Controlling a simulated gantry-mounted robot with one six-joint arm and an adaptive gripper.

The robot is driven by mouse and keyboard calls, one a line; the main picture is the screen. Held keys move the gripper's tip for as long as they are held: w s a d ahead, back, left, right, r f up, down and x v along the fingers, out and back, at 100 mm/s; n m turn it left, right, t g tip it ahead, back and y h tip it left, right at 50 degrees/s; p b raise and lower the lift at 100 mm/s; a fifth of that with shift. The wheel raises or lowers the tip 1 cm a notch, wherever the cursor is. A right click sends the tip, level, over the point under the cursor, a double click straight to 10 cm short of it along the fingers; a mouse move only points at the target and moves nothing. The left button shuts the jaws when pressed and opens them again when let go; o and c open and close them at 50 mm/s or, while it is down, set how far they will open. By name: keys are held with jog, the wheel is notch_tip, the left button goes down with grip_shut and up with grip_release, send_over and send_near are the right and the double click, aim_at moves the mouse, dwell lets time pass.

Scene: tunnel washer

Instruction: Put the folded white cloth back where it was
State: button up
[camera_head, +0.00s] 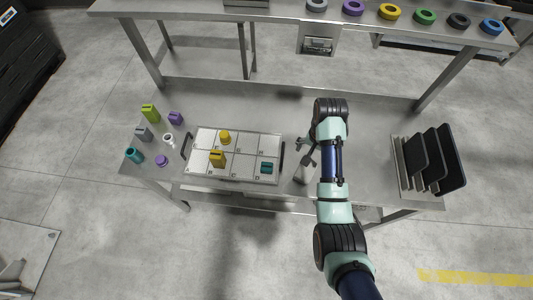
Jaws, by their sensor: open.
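My gripper (306,160) is open at the front of the steel table (370,160), just right of the tray. A small whitish item (300,175) shows right below the gripper at the table's front edge. It is partly hidden by the gripper, and I cannot tell whether it is the folded white cloth or whether the fingers touch it. A small white object (168,140) stands left of the tray among coloured pieces; its shape is too small to make out. No other cloth is clear in this view.
A light tray (240,143) with dark side handles holds two yellow pieces and a teal block (266,168). Several coloured pieces stand at left. A rack of black panels (436,165) stands at right. A raised shelf (290,10) with coloured rings is behind.

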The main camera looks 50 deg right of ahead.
jog(key=w+a+r+n+t+h, duration=0.1)
jog(key=w+a+r+n+t, duration=0.5)
jog(key=a, duration=0.6)
jog(key=w+a+r+n+t+h, duration=0.1)
jog(key=w+a+r+n, duration=0.35)
jog(key=w+a, duration=0.55)
jog(key=s+a+r+n+t+y, duration=0.1)
jog(key=s+a+r+n+t, duration=0.1)
jog(key=a+r, duration=0.4)
jog(key=s+a+r+n+t+y, duration=0.1)
jog(key=s+a+r+n+t, duration=0.2)
jog(key=a, duration=0.8)
notch_tip(320, 180, up, 3)
jog(key=shift+s+a+f+t, duration=0.15)
jog(key=shift+s+a+t, duration=0.1)
jog(key=shift+s+t, duration=0.25)
